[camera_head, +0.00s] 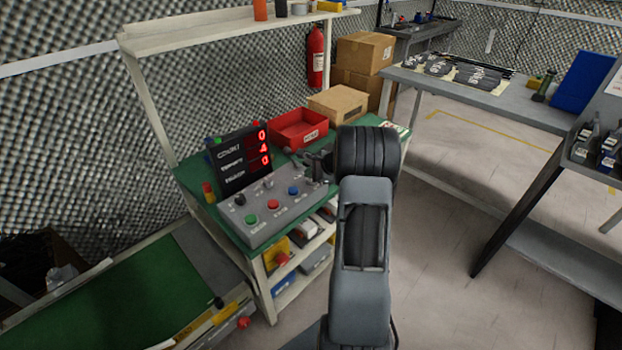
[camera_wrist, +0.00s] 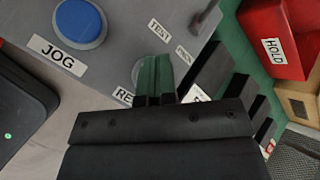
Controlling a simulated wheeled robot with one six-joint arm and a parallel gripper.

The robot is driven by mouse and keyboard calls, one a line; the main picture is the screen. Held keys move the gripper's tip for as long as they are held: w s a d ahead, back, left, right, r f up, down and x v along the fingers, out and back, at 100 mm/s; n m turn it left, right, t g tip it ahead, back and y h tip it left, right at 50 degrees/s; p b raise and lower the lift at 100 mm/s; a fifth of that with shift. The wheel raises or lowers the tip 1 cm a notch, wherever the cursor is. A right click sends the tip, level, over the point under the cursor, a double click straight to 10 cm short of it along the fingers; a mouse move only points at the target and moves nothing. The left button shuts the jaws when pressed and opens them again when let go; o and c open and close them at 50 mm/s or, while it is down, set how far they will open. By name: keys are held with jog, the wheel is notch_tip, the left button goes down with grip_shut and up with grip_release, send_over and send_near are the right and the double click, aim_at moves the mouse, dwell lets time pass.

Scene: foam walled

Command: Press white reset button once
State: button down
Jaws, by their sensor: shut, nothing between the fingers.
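The grey control panel (camera_head: 262,212) sits on the green bench top. In the wrist view, a pale round button (camera_wrist: 137,72) shows partly beside my fingertips, above a label starting "RE" (camera_wrist: 123,96) that is cut off by my gripper. My gripper (camera_wrist: 157,62) is shut and empty, its green fingertips over the panel right by the pale button. I cannot tell whether they touch it. In the head view my gripper (camera_head: 317,162) is at the panel's right end, and the white button cannot be made out there.
A blue JOG button (camera_wrist: 80,22) is left of my fingers; red (camera_head: 273,204) and green (camera_head: 252,219) buttons lie farther along. A display (camera_head: 240,160) stands behind the panel. A red bin (camera_head: 298,128) and cardboard box (camera_head: 338,104) stand behind my gripper.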

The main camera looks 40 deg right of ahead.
jog(key=shift+r+p, duration=0.65)
jog(key=shift+r, duration=0.25)
jog(key=shift+r, duration=0.1)
jog(key=shift+r+p, duration=1.9)
jog(key=shift+r, duration=0.55)
